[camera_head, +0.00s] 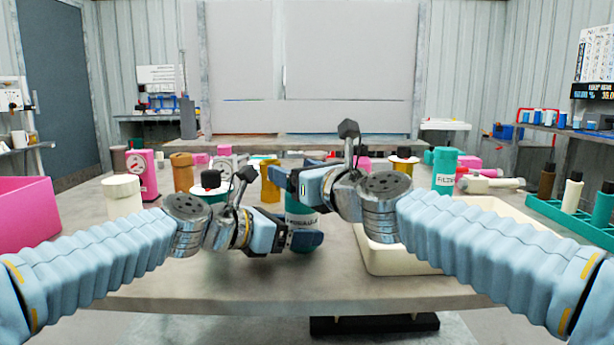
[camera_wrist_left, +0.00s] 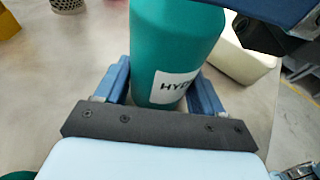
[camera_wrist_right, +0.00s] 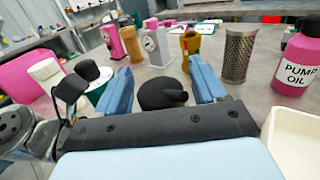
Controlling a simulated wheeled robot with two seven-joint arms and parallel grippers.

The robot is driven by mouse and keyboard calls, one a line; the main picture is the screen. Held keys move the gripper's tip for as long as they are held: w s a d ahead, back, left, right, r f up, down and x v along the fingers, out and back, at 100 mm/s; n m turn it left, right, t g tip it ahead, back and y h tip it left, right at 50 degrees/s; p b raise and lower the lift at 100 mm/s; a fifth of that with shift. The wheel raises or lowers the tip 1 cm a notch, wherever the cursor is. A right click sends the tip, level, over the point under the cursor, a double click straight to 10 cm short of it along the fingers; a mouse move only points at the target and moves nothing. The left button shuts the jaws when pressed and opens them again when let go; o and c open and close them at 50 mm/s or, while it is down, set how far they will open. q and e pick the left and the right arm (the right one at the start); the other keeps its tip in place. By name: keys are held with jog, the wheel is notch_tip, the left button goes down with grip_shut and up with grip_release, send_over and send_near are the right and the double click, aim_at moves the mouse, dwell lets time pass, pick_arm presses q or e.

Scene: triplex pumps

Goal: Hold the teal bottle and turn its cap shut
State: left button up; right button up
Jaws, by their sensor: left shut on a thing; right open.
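The teal bottle (camera_head: 299,208) stands upright over the table in the middle of the head view, largely hidden by my grippers. In the left wrist view the bottle (camera_wrist_left: 172,45) has a white label reading "HYD", the rest cut off. My left gripper (camera_wrist_left: 163,88) is shut on its body, one blue finger on each side. My right gripper (camera_wrist_right: 160,75) is open above the bottle. The black cap (camera_wrist_right: 163,94), with a short side spout, sits between its spread fingers in the right wrist view. Whether the fingers touch the cap cannot be told. The cap is hidden in the head view.
A cream tray (camera_head: 385,262) lies right of the bottle, close to my right arm. A pink bin (camera_head: 22,205) stands at the left. A pink pump oil bottle (camera_wrist_right: 299,62), a perforated metal cylinder (camera_wrist_right: 237,55) and several containers stand behind. The front table strip (camera_head: 250,285) is clear.

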jog(key=v, duration=1.1)
jog(key=shift+s+d, duration=0.25)
jog(key=w+a+n+g+y, duration=0.1)
jog(key=w+a, duration=0.1)
jog(key=w, duration=0.1)
jog(key=w+a+n+g+y, duration=0.1)
jog(key=w+a, duration=0.1)
jog(key=w, duration=0.1)
jog(key=w+a+n+g+y, duration=0.1)
jog(key=w+a+g+y, duration=0.1)
jog(key=w+a, duration=0.1)
jog(key=shift+w+n, duration=0.2)
jog(key=shift+n, duration=0.1)
dwell(0.4)
